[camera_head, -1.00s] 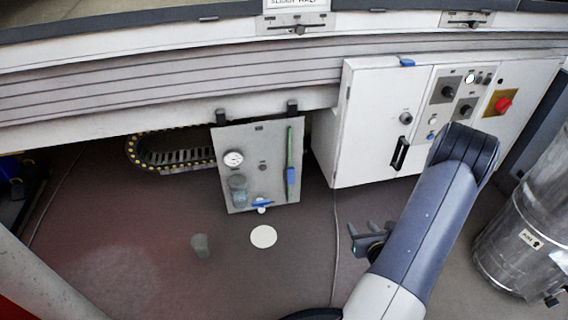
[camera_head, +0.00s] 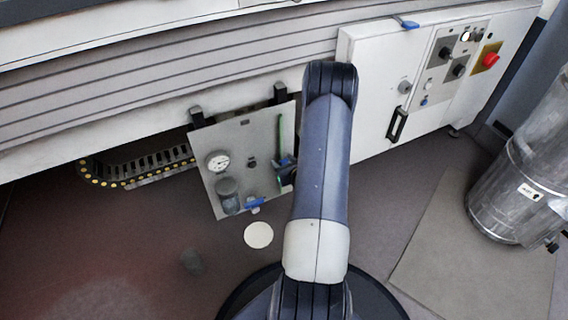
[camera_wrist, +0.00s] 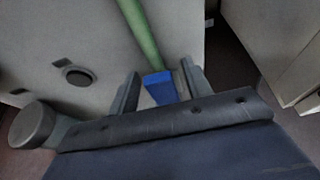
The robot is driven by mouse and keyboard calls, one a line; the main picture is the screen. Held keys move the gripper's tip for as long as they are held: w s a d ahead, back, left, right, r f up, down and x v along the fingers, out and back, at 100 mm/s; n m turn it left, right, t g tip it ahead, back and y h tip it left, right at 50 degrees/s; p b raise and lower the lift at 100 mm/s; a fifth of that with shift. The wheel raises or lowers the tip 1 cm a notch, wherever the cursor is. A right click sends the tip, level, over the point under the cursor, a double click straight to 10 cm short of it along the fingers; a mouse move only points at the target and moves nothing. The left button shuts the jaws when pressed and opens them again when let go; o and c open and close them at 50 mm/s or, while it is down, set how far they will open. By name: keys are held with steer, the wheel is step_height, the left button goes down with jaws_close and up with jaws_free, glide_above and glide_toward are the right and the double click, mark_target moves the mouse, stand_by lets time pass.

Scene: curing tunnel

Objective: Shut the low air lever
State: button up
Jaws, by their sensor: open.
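A grey air panel (camera_head: 228,135) hangs below the machine, tilted in the picture. A green pipe (camera_head: 282,132) runs down its right side, with a blue lever (camera_head: 284,162) on it, partly hidden by my arm. In the wrist view the blue lever (camera_wrist: 160,88) lies between the two fingers of my gripper (camera_wrist: 160,72), with gaps visible beside it. My gripper (camera_head: 286,178) is open at the panel's right side, mostly covered by the arm in the head view. Another blue lever (camera_head: 254,205) sits at the panel's bottom, roughly level. I cannot tell whether my fingers touch anything.
The panel also carries a gauge (camera_head: 218,161), a regulator bowl (camera_head: 227,193) and a small dark knob (camera_wrist: 76,74). A white cabinet (camera_head: 372,95) stands to the right, with a black handle (camera_head: 397,124). A steel drum (camera_head: 520,170) stands farther right. A white disc (camera_head: 258,235) lies on the floor.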

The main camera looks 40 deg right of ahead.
steer(key=shift+c, duration=0.5)
jaws_close()
